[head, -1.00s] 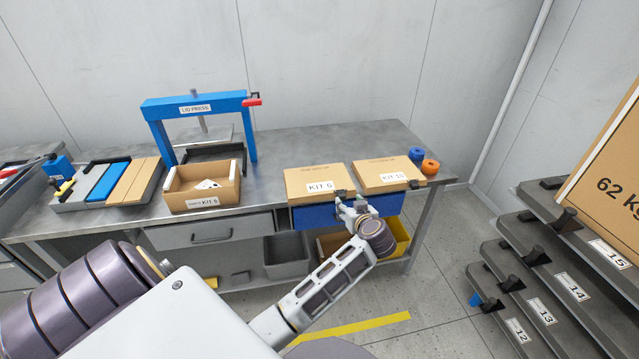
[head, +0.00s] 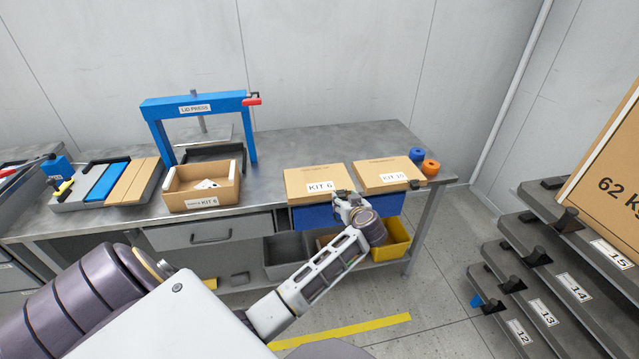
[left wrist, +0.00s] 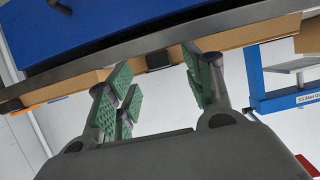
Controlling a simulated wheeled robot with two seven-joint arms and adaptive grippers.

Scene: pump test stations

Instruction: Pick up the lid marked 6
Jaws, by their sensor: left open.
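My left gripper (head: 345,197) is at the lid's front right corner, near the bench edge. In the left wrist view, my left gripper (left wrist: 160,82) is open and empty, its green-padded fingers apart. A tan cardboard edge (left wrist: 240,38) shows beyond the fingertips, with a dark block near the middle. I cannot tell whether the fingers touch the lid. My right gripper is not in view.
A second lid, its label partly readable as KIT 15 (head: 388,173), lies close to the right. Blue (head: 416,154) and orange (head: 430,167) rolls stand beyond it. An open carton (head: 202,187) and the blue lid press (head: 196,108) stand to the left. A yellow bin (head: 397,240) is below.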

